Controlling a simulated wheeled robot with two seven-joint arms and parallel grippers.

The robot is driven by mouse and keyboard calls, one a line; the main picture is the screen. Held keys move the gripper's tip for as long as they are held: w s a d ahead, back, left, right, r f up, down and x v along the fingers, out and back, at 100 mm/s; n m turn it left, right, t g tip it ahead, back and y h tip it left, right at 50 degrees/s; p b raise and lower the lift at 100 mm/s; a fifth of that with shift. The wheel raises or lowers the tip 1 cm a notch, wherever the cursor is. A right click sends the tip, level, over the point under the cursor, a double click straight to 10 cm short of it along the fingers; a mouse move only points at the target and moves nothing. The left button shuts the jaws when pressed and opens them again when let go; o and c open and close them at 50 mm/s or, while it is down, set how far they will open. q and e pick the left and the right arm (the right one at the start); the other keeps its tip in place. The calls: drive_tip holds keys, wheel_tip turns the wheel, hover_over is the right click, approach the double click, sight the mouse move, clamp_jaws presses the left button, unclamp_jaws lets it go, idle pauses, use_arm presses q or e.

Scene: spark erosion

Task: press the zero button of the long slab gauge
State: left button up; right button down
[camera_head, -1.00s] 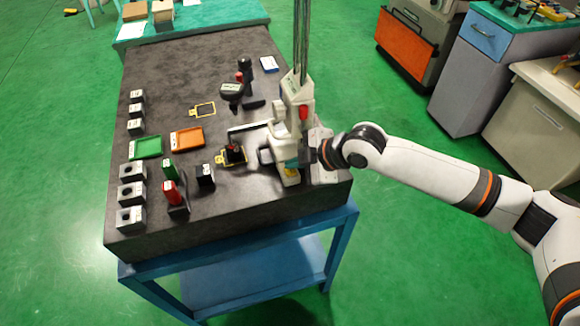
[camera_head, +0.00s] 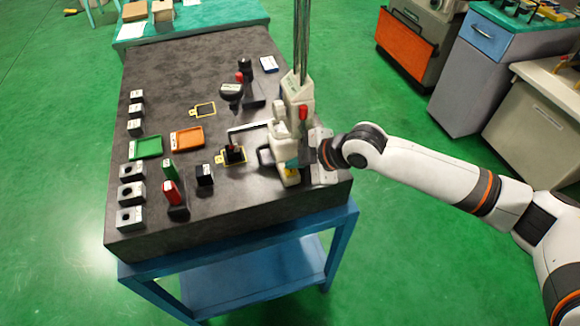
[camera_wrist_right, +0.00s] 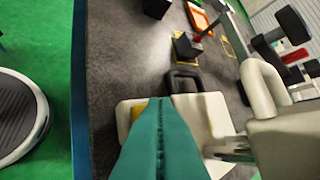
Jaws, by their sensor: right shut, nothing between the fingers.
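The tall gauge (camera_head: 291,90), with a pale body and upright metal column, stands at the right side of the dark slab (camera_head: 170,72). I take it as the long slab gauge. My right gripper (camera_head: 294,162) is at its pale base. In the right wrist view the teal fingers (camera_wrist_right: 160,100) are shut together and empty, over the pale base (camera_wrist_right: 215,115). A yellow patch (camera_wrist_right: 138,109) shows beside the fingertips, partly covered by them. I cannot make out the zero button or whether the tips touch it. My left gripper is not in view.
A black loop handle (camera_wrist_right: 183,80) is just beyond the fingertips. A smaller gauge (camera_head: 231,91), an orange tray (camera_head: 187,137), a green tray (camera_head: 146,147), and several grey blocks stand on the slab. The slab's front edge is close to my gripper.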

sight(295, 173)
drive_tip(key=shift+f, duration=0.2)
drive_tip(key=shift+f, duration=0.25)
idle(0.4)
drive_tip(key=shift+r+p, duration=0.45)
drive_tip(key=shift+p, duration=0.15)
wheel_tip(295, 173, up, 6)
drive_tip(key=p, duration=0.6)
